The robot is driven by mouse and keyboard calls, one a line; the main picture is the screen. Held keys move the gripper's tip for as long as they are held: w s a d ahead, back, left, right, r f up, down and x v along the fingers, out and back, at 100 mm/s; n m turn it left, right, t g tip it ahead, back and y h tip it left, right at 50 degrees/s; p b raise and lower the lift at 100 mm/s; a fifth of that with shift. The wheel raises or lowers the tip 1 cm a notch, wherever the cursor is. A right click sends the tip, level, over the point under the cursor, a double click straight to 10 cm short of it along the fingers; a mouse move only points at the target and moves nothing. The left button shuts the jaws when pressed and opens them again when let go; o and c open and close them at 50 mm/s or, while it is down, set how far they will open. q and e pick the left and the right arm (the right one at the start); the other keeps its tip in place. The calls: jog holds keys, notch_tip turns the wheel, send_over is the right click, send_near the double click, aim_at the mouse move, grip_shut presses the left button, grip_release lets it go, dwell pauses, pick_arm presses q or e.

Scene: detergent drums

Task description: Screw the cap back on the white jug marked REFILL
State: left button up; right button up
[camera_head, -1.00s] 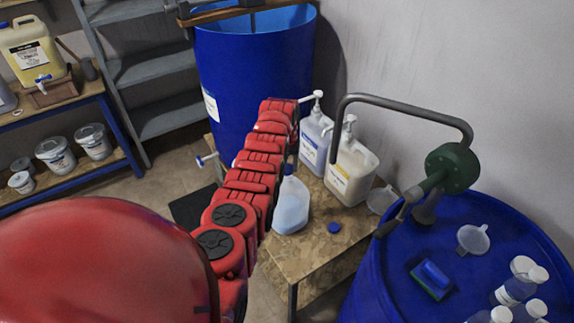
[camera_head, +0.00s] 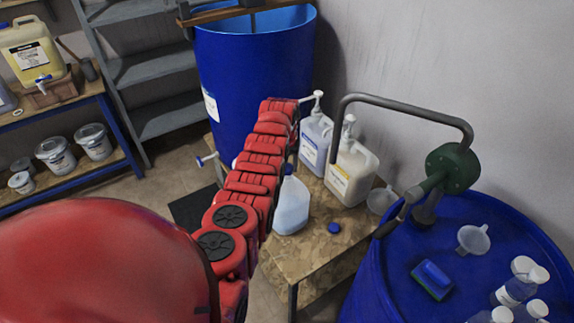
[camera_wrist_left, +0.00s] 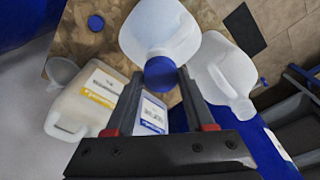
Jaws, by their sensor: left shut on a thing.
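A translucent white jug (camera_head: 291,208) stands on the wooden table beside my left arm. In the left wrist view the jug (camera_wrist_left: 152,28) has a blue cap (camera_wrist_left: 160,73) at its neck. My left gripper (camera_wrist_left: 160,82) is shut on this cap, one finger on each side. I cannot tell whether the cap is seated or only resting there. A second white jug (camera_wrist_left: 222,72) stands beside it with a bare white neck. My arm mostly hides it in the head view. No REFILL marking is readable. A loose blue cap (camera_head: 334,228) lies on the table. My right gripper is not in view.
Two pump-topped jugs, one with a blue label (camera_head: 314,138) and one with a yellow label (camera_head: 351,172), stand close behind. A blue drum (camera_head: 385,285) with a hand pump (camera_head: 452,168) is at the right. A tall blue drum (camera_head: 250,70) stands behind.

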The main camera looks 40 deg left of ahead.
pick_arm(q)
jog(key=shift+f+b, duration=1.15)
jog(key=shift+b, duration=0.05)
dwell(1.6)
jog(key=shift+f+m+b, duration=0.15)
jog(key=shift+m+b, duration=0.2)
jog(key=shift+m, duration=0.25)
jog(key=m+b, duration=0.3)
jog(key=m, duration=0.1)
jog(key=shift+s+h, duration=0.15)
jog(key=shift+h, duration=0.25)
jog(key=shift+m, duration=0.3)
